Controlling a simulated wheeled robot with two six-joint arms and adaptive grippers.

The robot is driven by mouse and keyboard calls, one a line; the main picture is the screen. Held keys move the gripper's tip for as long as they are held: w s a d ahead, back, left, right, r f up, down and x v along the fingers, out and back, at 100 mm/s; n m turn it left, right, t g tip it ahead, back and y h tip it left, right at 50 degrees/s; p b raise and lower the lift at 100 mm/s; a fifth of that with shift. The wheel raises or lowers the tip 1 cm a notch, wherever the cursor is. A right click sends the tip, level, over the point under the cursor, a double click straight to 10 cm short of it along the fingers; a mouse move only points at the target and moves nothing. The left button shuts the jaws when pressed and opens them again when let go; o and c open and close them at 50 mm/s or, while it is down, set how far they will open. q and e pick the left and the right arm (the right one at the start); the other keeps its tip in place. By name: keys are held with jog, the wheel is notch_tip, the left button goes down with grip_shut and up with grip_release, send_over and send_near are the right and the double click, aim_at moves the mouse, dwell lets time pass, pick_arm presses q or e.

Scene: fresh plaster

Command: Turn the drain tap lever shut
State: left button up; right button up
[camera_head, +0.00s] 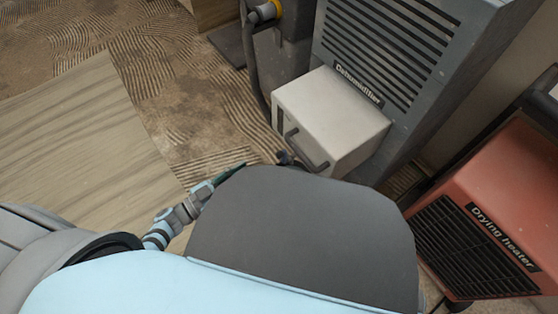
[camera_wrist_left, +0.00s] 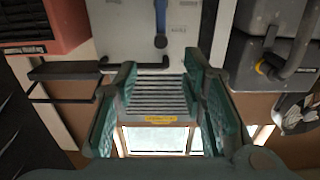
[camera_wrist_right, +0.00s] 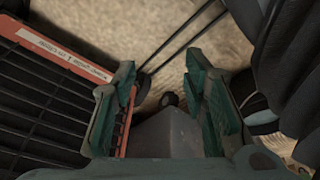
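The drain tap lever (camera_wrist_left: 160,18) shows in the left wrist view as a slim blue bar ending in a dark round knob. It lies against a pale grey panel with small markings on either side that I cannot read. My left gripper (camera_wrist_left: 160,85) is open and empty, its green-padded fingers apart, with the lever beyond the fingertips. In the head view my left gripper (camera_head: 230,172) is mostly hidden behind my own arm, left of the white tank (camera_head: 330,105) of the dehumidifier (camera_head: 455,60). My right gripper (camera_wrist_right: 160,80) is open and seems empty; it is not in the head view.
A dark handle (camera_head: 305,150) sticks out from the white tank. The red drying heater (camera_head: 490,200) stands at the right. A dark hose (camera_head: 250,60) hangs beside the dehumidifier. Wooden board (camera_head: 80,150) and patterned floor (camera_head: 190,90) lie open at the left.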

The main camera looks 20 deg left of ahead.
aim_at(277, 156)
pick_arm(q)
jog(key=b+x, duration=0.2)
jog(key=x, duration=1)
jog(key=shift+b, duration=0.35)
jog(key=shift+w+d, duration=0.1)
jog(key=shift+w, duration=0.1)
pick_arm(e)
notch_tip(277, 156, up, 7)
jog(key=shift+a+n, duration=0.3)
jog(key=shift+a, duration=0.05)
pick_arm(q)
jog(key=shift+c, duration=0.3)
pick_arm(e)
jog(key=shift+f, duration=0.1)
pick_arm(q)
grip_shut()
